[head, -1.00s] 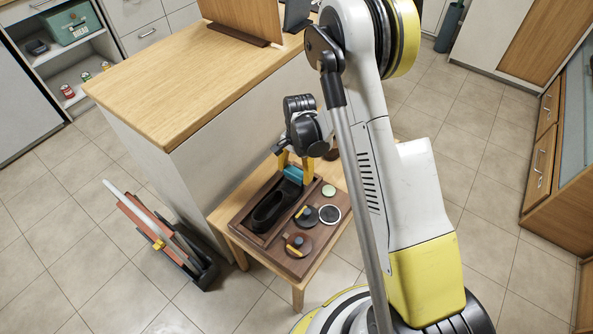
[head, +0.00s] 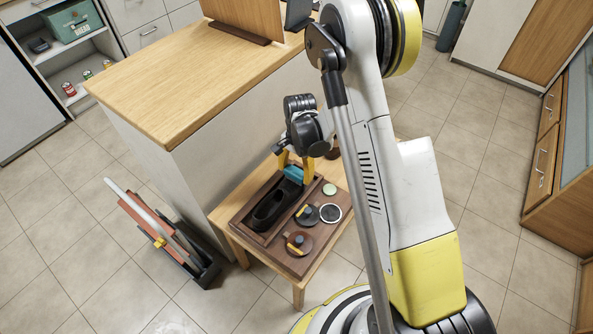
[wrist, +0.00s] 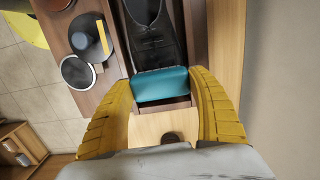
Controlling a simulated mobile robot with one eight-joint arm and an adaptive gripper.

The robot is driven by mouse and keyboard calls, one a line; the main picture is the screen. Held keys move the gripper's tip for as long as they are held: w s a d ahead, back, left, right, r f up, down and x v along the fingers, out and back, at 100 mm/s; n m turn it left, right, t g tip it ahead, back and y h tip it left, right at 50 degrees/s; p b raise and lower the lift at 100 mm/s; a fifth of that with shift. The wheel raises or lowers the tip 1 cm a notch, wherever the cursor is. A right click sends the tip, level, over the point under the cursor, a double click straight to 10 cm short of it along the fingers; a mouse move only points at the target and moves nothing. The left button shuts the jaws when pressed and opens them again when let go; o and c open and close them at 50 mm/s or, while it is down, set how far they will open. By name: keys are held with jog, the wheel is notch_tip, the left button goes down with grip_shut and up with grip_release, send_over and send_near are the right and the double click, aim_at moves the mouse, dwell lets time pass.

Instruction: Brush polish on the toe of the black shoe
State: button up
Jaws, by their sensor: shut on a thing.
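The black shoe (head: 266,212) lies in a compartment of a brown wooden tray (head: 236,222), its toe end towards my gripper. My gripper (head: 295,174) is shut on a teal block (head: 291,172), which may be the polish brush or pad. In the wrist view the teal block (wrist: 160,85) sits between the yellow fingers, at the toe end of the shoe (wrist: 150,38). It covers the tip of the toe. I cannot tell whether it presses on the leather. Its underside is hidden.
A wooden-topped counter (head: 190,80) stands close behind the low table (head: 298,287).

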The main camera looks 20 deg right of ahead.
jog(key=shift+r, duration=0.1)
jog(key=shift+w+d+r+p, duration=0.1)
jog(key=shift+r+p, duration=0.9)
jog(key=shift+r, duration=0.7)
jog(key=shift+w+d+r+p, duration=0.1)
jog(key=shift+r+p, duration=0.85)
jog(key=shift+r, duration=0.75)
jog(key=shift+d+f, duration=0.1)
